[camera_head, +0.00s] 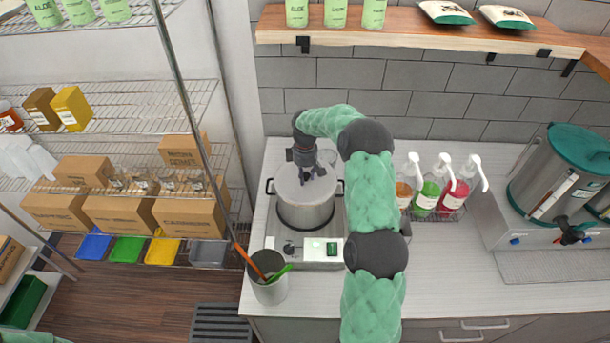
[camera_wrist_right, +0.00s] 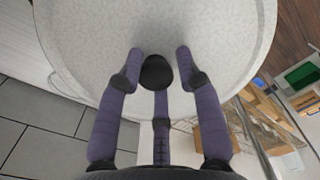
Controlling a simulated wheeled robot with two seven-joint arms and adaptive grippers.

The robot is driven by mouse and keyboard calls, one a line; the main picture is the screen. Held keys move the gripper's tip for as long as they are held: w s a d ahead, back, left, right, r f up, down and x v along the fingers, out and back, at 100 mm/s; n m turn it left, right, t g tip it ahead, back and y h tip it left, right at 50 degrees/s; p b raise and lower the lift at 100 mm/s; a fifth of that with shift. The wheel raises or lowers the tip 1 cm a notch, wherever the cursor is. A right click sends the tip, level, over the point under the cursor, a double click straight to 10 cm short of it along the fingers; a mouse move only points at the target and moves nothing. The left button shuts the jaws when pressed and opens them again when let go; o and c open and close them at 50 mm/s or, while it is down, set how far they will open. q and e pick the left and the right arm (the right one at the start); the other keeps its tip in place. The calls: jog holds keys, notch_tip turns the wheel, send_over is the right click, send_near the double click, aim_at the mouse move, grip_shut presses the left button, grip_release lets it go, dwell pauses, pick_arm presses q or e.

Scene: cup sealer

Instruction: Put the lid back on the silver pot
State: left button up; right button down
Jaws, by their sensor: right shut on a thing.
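The silver pot (camera_head: 306,214) stands on a white cooker with black handles at its sides. Its pale round lid (camera_head: 289,187) is over the pot's mouth, roughly level; I cannot tell whether it rests on the rim or is slightly above it. In the right wrist view the lid (camera_wrist_right: 215,40) fills much of the picture, with a black knob (camera_wrist_right: 157,72) in its middle. My right gripper (camera_head: 305,176) points down over the lid. Its purple fingers (camera_wrist_right: 157,75) are shut around the knob. My left gripper is not in view.
A grey holder (camera_head: 269,290) with orange and green utensils stands in front of the cooker. Pump bottles (camera_head: 430,190) and a large green-lidded dispenser (camera_head: 560,180) stand to the right. A wire rack with boxes (camera_head: 120,212) is on the left. The right front counter is clear.

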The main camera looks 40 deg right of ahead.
dwell(0.4)
jog(key=c, duration=0.8)
grip_release()
jog(key=shift+o, duration=0.5)
jog(key=o, duration=0.4)
jog(key=shift+o, duration=0.2)
jog(key=shift+r+p, duration=1.65)
jog(key=shift+r, duration=1.9)
jog(key=shift+c, duration=0.3)
